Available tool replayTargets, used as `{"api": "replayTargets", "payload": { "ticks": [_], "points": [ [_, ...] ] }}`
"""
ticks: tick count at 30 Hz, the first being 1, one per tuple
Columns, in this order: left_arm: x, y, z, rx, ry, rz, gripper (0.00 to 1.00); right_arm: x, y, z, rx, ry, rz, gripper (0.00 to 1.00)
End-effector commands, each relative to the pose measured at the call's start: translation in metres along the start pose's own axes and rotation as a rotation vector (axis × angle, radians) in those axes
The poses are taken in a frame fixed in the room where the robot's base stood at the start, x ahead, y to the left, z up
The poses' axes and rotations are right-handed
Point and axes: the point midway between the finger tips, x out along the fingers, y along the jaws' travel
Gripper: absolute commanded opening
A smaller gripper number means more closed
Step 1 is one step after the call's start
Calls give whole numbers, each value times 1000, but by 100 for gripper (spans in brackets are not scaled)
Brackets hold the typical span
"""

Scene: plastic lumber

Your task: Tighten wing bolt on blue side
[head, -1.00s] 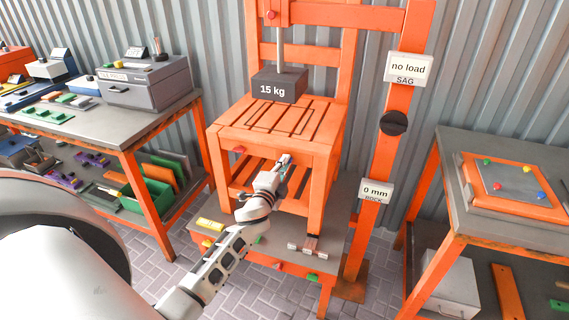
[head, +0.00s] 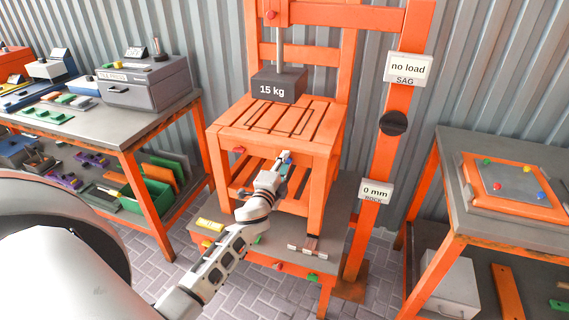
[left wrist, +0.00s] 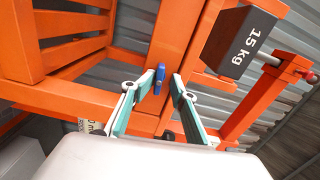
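The blue wing bolt (left wrist: 159,78) sits on the front of an orange slatted stool-like frame (head: 270,137). In the left wrist view it is just beyond my left gripper (left wrist: 167,84), whose two teal fingers are apart, with the bolt nearer one fingertip. I cannot tell if a finger touches it. In the head view my left gripper (head: 284,158) is at the frame's front right, below its top, and largely covers the bolt. A red wing bolt (head: 239,149) is on the frame's front left. My right gripper is not in view.
A 15 kg weight block (head: 279,86) is at the back of the slatted top, under a rod. An orange post (head: 376,152) with "no load" (head: 408,69) and "0 mm" (head: 376,191) signs stands right. Workbenches flank both sides (head: 128,130) (head: 475,222).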

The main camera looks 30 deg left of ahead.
Motion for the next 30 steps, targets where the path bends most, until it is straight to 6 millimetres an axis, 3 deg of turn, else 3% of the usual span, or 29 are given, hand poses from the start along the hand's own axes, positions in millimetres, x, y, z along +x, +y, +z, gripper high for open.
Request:
{"api": "replayTargets", "payload": {
  "ticks": [7, 21, 30],
  "points": [
    [-12, 1, -1, -2, 2, 1, 24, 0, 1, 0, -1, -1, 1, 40],
    [-100, 1, 0, -2, 0, 2, 24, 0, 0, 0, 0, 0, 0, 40],
    [-120, 0, 0, 0, 0, -1, 24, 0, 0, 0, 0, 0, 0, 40]
  ]
}}
